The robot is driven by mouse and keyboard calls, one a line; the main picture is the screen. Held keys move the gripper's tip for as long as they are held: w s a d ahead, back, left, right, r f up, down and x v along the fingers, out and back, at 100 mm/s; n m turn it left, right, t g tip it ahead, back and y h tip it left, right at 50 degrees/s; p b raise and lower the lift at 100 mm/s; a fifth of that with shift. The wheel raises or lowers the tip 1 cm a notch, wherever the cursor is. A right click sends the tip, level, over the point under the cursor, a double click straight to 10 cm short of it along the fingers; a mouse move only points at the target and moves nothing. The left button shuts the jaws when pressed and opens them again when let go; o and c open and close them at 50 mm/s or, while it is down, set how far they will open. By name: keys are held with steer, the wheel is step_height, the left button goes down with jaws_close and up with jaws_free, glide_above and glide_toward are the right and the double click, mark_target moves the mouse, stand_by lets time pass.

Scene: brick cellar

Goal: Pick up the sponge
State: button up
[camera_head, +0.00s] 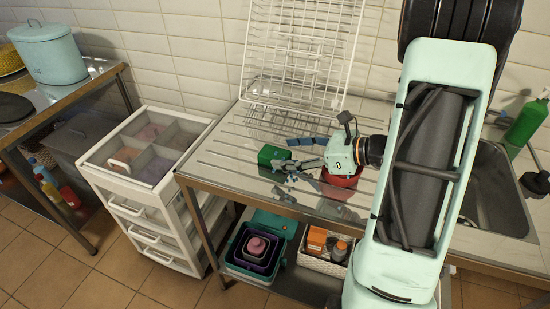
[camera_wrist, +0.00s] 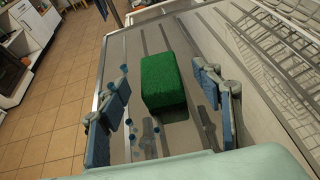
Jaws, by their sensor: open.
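The green sponge (camera_head: 273,155) is a small block lying on the ribbed steel drainboard (camera_head: 222,150), close to its left end. In the wrist view the sponge (camera_wrist: 165,84) is in the upper middle, just beyond and between the finger pads. My gripper (camera_head: 293,152) is low over the drainboard, to the right of the sponge and pointing left at it. In the wrist view my gripper (camera_wrist: 158,105) has its blue-padded fingers wide apart, with nothing between the pads touching them. The sponge's underside is hidden.
A red bowl (camera_head: 342,180) sits under my gripper's wrist. A white wire rack (camera_head: 300,45) leans against the tiled wall behind. The sink (camera_head: 490,195) is on the right. A white drawer cart (camera_head: 150,165) stands left of the drainboard. The drainboard's left edge is near the sponge.

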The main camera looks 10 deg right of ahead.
mark_target(271, 152)
steer(key=x, duration=0.6)
steer(key=shift+a+r, duration=0.1)
steer(key=shift+r, duration=0.2)
steer(key=c, duration=0.9)
